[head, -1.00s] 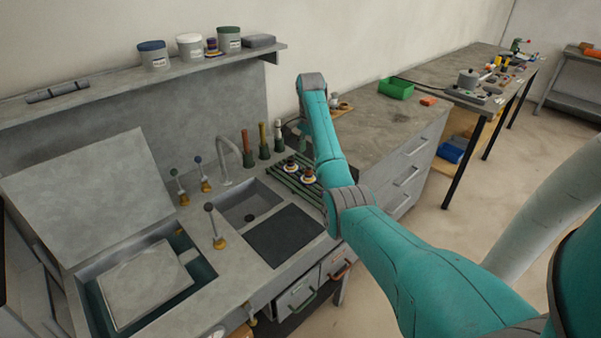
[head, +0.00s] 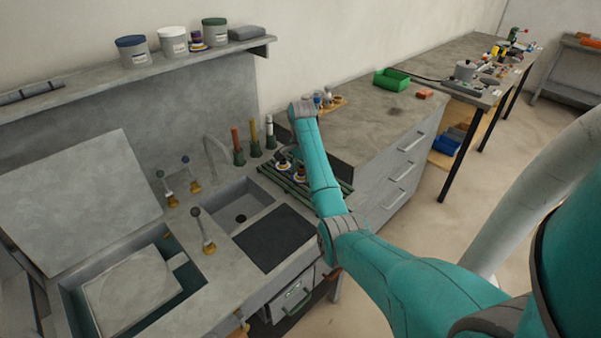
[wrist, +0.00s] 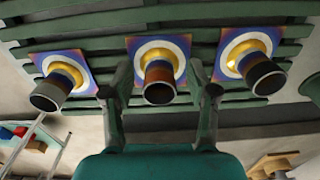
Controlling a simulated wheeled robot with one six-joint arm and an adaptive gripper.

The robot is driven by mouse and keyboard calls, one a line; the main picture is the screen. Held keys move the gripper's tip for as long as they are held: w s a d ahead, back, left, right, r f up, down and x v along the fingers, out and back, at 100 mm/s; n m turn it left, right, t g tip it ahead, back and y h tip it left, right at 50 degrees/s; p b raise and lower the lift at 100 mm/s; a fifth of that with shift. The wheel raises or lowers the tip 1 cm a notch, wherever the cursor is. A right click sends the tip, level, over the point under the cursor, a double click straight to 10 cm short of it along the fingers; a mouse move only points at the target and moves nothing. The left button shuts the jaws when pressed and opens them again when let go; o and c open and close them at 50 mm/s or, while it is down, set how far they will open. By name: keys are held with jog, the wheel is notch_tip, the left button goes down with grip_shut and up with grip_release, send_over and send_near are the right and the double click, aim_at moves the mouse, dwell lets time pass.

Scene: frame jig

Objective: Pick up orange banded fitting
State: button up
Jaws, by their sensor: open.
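Three similar fittings stand in a row on a dark green slatted rack (wrist: 215,120). Each has a square base plate, white and yellow rings and a dark round end. I cannot tell for sure which is the orange banded fitting. My gripper (wrist: 160,76) is open, with one finger on each side of the middle fitting and gaps between. In the head view, my arm partly hides the rack (head: 291,189).
Three upright handles, red, yellow and white-topped (head: 269,130), stand behind the rack, left of my arm. The sink basin (head: 240,204) and a dark mat (head: 275,238) lie left. A small wooden tray (head: 336,103) with items and a green bin (head: 391,79) are beyond.

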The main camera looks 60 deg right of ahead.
grip_shut()
dwell(0.3)
